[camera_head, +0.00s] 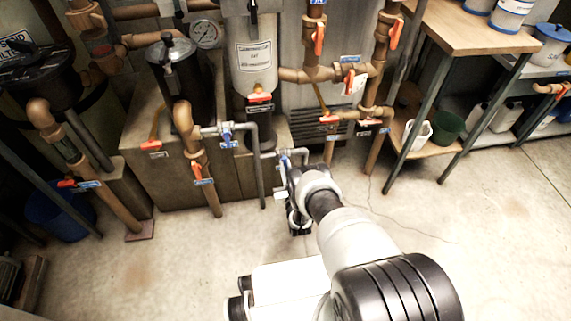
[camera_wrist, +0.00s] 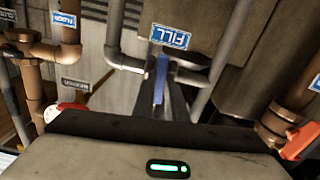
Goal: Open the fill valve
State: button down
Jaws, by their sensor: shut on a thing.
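The fill valve's blue lever handle (camera_wrist: 161,72) shows in the wrist view, below the blue FILL label (camera_wrist: 170,37), which reads upside down there. The handle sits on a grey pipe (camera_wrist: 122,59) in front of a brownish wall. My gripper (camera_wrist: 162,84) is shut on the blue handle, with one dark finger on each side of it. In the head view my gripper (camera_head: 287,168) reaches the grey pipework at the middle, and a bit of the blue handle (camera_head: 285,161) shows there. My wrist hides most of the valve in that view.
Another blue-handled valve (camera_head: 227,131) is on a grey pipe to the left. Several orange-handled valves are around, one (camera_wrist: 299,140) close at right in the wrist view. A workbench (camera_head: 470,28) stands at right. The concrete floor (camera_head: 440,225) is mostly clear.

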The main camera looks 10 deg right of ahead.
jog(key=n, duration=0.4)
jog(key=shift+a, duration=0.1)
jog(key=n, duration=0.4)
jog(key=shift+n, duration=0.3)
jog(key=n, duration=0.8)
jog(key=shift+w+r+n, duration=0.1)
jog(key=shift+n, duration=0.3)
jog(key=c, duration=1.7)
grip_release()
jog(key=shift+s, duration=0.2)
jog(key=shift+s+p, duration=0.3)
jog(key=shift+s, duration=3.1)
